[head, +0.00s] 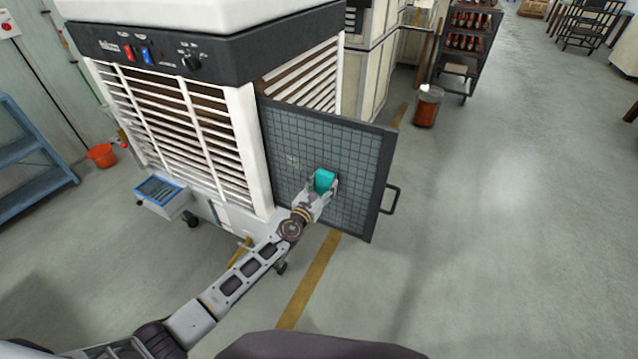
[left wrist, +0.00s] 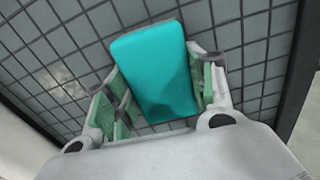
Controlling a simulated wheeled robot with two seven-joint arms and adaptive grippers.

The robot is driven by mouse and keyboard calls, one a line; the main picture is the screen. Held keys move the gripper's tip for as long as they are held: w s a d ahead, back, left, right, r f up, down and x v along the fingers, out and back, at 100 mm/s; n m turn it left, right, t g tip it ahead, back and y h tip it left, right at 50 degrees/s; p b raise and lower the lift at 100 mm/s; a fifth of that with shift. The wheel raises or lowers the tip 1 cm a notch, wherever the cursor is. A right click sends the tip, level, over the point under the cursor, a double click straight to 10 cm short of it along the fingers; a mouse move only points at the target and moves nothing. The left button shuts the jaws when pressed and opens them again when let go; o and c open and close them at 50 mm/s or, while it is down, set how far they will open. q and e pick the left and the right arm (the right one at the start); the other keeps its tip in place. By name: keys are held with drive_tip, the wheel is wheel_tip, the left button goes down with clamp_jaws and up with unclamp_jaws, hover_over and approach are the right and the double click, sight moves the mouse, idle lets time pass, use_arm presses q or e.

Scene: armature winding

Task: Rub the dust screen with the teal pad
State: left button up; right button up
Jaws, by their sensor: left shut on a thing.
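The dust screen (head: 345,150) is a dark-framed panel with a grey grid, standing out from the side of the white cooler. It has a dark handle at its right edge. My left gripper (head: 318,188) is in front of the screen's lower middle, shut on the teal pad (head: 324,180). In the left wrist view the pad (left wrist: 155,72) sits between the two fingers, with the screen's grid (left wrist: 255,50) close behind it. I cannot tell whether the pad touches the screen. A pale smudge (left wrist: 72,88) shows on the grid at the left. My right gripper is not in view.
The white cooler (head: 240,140) with slatted sides stands left of the screen. A small tray (head: 160,190) juts from its front. A blue rack (head: 25,160) and orange bucket (head: 102,155) are at the left. A reddish container (head: 427,107) stands behind. The floor at the right is clear.

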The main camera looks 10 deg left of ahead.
sight(339, 182)
use_arm(q)
drive_tip(key=shift+s+d, duration=0.1)
drive_tip(key=shift+d, duration=0.1)
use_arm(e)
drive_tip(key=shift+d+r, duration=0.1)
use_arm(q)
drive_tip(key=shift+s+d, duration=0.15)
drive_tip(key=shift+d, duration=0.35)
drive_tip(key=shift+s+d+p, duration=0.2)
drive_tip(key=shift+d+p, duration=0.1)
drive_tip(key=shift+d, duration=0.35)
drive_tip(key=shift+s+d, duration=0.25)
drive_tip(key=shift+d, duration=0.4)
drive_tip(key=shift+r, duration=0.1)
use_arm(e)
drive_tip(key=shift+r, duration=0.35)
